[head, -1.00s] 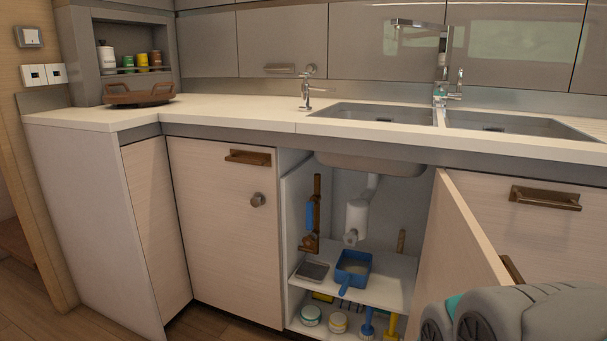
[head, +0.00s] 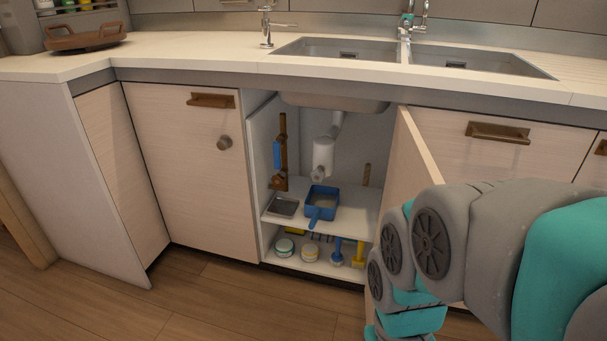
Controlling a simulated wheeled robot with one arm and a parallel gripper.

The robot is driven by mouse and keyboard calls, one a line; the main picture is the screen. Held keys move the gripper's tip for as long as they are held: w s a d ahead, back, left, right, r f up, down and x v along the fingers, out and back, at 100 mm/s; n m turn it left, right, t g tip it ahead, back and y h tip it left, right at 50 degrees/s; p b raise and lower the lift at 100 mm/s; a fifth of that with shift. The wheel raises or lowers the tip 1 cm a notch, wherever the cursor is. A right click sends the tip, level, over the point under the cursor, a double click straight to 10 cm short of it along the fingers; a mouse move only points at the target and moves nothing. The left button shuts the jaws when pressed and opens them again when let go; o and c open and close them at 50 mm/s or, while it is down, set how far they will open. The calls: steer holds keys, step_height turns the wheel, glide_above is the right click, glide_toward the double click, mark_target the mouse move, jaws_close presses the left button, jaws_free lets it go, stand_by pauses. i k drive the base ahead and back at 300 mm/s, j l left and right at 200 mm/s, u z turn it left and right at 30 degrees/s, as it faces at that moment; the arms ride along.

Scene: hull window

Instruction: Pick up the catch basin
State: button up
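The catch basin (head: 321,202) looks to be the blue square pan with a short handle toward the front. It sits on the upper shelf (head: 350,217) of the open cabinet under the sink, below the white drain trap (head: 323,157). Nothing touches it from above. My arm comes in at the lower right, in front of the open door. My gripper cannot be made out in the head view.
A grey shallow tray (head: 283,206) lies left of the basin. The open cabinet door (head: 413,160) stands at the right. A brown rack with a blue item (head: 278,155) hangs on the left wall. Jars (head: 284,246) and brushes (head: 337,252) stand below. The floor ahead is clear.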

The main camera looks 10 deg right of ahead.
mark_target(321, 202)
steer(key=i+j, duration=0.1)
steer(key=j, duration=0.85)
steer(key=i+j+z, duration=0.1)
steer(key=j+z, duration=0.3)
steer(key=j, duration=0.65)
steer(key=j+z, duration=0.45)
steer(key=j, duration=0.55)
steer(key=z, duration=0.5)
steer(key=i+l, duration=0.1)
steer(key=i, duration=0.35)
